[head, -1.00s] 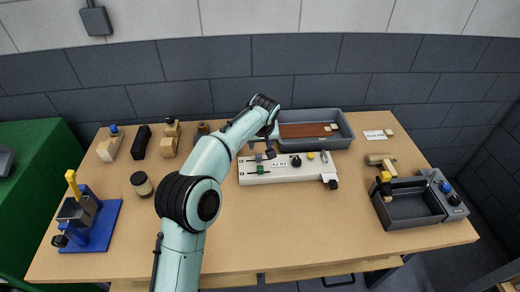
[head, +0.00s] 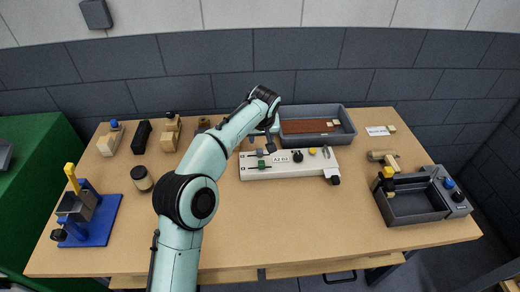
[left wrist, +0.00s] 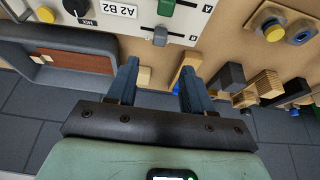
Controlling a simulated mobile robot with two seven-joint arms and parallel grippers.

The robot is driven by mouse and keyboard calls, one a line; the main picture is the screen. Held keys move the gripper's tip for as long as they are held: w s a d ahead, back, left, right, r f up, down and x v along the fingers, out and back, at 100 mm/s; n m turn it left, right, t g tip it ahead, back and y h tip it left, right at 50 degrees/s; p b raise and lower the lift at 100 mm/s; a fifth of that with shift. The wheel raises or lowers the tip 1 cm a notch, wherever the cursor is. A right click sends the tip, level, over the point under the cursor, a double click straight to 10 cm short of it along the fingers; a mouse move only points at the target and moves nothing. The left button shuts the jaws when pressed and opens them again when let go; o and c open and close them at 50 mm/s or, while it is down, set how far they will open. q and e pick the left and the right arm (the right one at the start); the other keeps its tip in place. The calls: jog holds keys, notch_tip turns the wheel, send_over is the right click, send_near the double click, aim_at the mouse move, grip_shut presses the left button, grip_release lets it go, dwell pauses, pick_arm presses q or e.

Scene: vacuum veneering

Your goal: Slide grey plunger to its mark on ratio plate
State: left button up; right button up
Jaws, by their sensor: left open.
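The white ratio plate (head: 298,170) lies near the back of the table, with an "A2 B2" label and two slots at its left end. In the left wrist view the plate (left wrist: 95,14) crosses the top. The grey plunger (left wrist: 160,36) stands in the slot nearer the gripper, and the green plunger (left wrist: 166,8) is in the other slot. My left gripper (left wrist: 159,68) is open and empty; its fingers point towards the grey plunger, which appears beyond the fingertips, roughly midway between them. In the head view the left gripper (head: 265,143) hides most of the grey plunger. My right gripper is not in view.
A grey tray (head: 347,131) with a brown board stands right behind the plate. Wooden blocks and a jar (head: 141,178) are to the left, with a blue fixture (head: 97,222) farther left. A dark grey bin (head: 411,210) stands at right. The table's front middle is clear.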

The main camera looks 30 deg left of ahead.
aim_at(260, 151)
pick_arm(q)
jog(key=x, duration=1.1)
jog(key=shift+w+f, duration=0.1)
jog(key=shift+f, duration=0.2)
jog(key=shift+c, duration=0.3)
grip_shut()
